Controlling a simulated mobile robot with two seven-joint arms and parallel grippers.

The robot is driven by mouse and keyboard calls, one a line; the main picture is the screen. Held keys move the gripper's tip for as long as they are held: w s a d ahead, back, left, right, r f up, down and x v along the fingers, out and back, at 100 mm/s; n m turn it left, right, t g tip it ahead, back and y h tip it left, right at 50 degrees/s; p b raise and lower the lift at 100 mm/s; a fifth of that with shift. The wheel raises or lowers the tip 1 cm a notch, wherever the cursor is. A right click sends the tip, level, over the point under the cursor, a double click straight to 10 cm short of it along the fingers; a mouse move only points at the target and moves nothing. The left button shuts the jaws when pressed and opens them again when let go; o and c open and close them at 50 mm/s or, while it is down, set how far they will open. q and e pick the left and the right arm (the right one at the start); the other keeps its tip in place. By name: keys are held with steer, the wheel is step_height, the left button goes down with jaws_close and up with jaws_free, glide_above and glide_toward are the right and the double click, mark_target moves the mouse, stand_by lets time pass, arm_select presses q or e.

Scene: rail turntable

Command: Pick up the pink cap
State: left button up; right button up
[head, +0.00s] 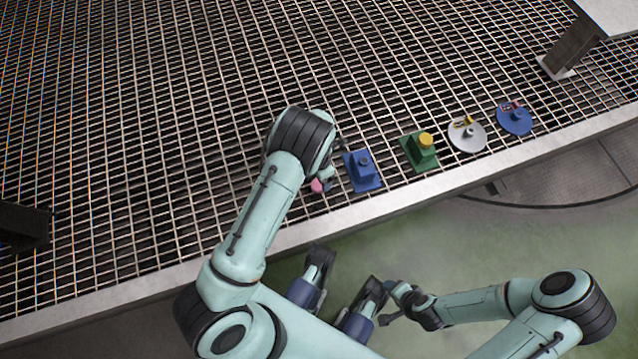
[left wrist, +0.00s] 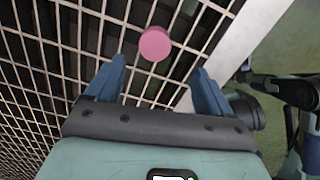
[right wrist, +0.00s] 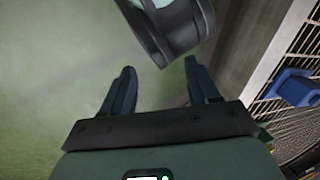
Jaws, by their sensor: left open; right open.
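The pink cap (head: 317,186) lies on the metal grating (head: 150,120) near its front edge, partly hidden by my left wrist in the head view. In the left wrist view the pink cap (left wrist: 155,44) is a round disc just ahead of and between the fingertips, apart from both. My left gripper (left wrist: 158,80) is open and empty above the grating. My right gripper (right wrist: 160,85) is open and empty over the green floor, away from the cap. It shows in the head view (head: 392,303) beside my own body.
To the right of the cap stand a blue block-shaped fixture (head: 360,172), a green base with a yellow cap (head: 422,150), a grey disc (head: 468,136) and a blue disc (head: 515,119). A pale ledge (head: 390,203) borders the grating.

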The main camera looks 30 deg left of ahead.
mark_target(318, 184)
arm_select(q)
step_height(318, 184, down, 4)
steer(key=shift+a+r+b, duration=0.1)
steer(key=shift+r+b, duration=0.15)
steer(key=shift+b, duration=0.1)
steer(key=f, duration=0.1)
steer(key=f+b, duration=0.1)
steer(key=f, duration=0.1)
steer(key=f+b, duration=0.1)
steer(key=f, duration=0.1)
steer(key=shift+w+a, duration=0.2)
steer(key=shift+a, duration=0.05)
steer(key=c, duration=1.1)
arm_select(e)
steer(key=shift+t+h, duration=0.4)
steer(key=shift+t, duration=0.3)
steer(key=w+f, duration=0.1)
steer(key=w+d+f, duration=0.1)
steer(key=w, duration=0.1)
steer(key=w+d+f, duration=0.1)
steer(key=shift+w+d, duration=0.1)
steer(key=shift+w, duration=0.15)
